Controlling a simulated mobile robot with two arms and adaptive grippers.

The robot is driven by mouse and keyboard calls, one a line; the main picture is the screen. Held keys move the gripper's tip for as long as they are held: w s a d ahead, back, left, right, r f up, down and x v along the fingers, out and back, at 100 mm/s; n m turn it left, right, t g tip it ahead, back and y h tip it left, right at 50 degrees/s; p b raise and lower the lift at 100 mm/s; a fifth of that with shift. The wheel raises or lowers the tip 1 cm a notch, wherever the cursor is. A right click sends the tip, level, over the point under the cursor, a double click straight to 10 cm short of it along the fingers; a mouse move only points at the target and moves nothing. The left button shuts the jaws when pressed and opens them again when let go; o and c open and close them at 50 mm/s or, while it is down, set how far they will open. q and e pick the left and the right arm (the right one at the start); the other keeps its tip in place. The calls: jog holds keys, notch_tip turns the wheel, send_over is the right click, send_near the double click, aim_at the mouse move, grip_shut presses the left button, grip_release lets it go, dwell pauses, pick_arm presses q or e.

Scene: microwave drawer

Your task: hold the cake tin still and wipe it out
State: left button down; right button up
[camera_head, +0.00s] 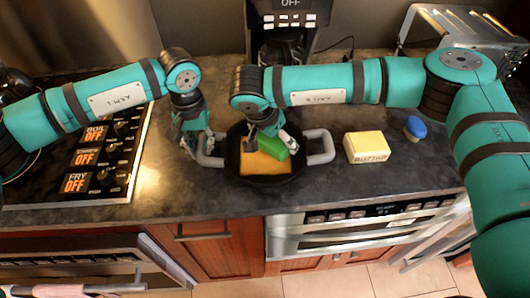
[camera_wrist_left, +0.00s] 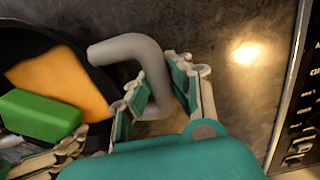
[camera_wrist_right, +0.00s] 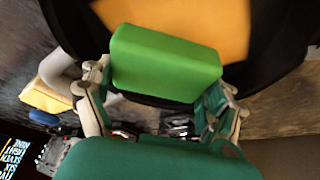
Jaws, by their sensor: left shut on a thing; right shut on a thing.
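The cake tin (camera_head: 264,179) is a round black pan with grey loop handles, standing on the counter with an orange layer (camera_head: 262,166) inside. My left gripper (camera_head: 196,144) is at the tin's left handle (camera_head: 205,152); in the left wrist view its fingers (camera_wrist_left: 158,92) are shut around that grey handle (camera_wrist_left: 130,46). My right gripper (camera_head: 272,130) is over the tin, shut on a green block-shaped sponge (camera_head: 271,145). In the right wrist view the green sponge (camera_wrist_right: 165,63) sits between the fingers, in front of the orange layer. I cannot tell whether it touches the layer.
A yellow butter block (camera_head: 366,147) and a blue object (camera_head: 415,127) lie on the counter right of the tin. A stove with knobs (camera_head: 103,155) is at the left. A coffee machine (camera_head: 283,40) stands behind, and a toaster-like metal rack (camera_head: 463,32) at the back right.

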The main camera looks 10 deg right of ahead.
aim_at(257, 137)
jog(key=shift+f, duration=0.65)
dwell(0.8)
jog(key=shift+a, duration=0.1)
jog(key=shift+a, duration=2.2)
jog(key=o, duration=1.5)
jog(key=shift+w, duration=0.1)
jog(key=shift+c, duration=0.2)
jog(key=shift+r, duration=0.2)
jog(key=shift+w+r, duration=0.1)
jog(key=shift+r, duration=0.35)
jog(key=shift+c, duration=0.4)
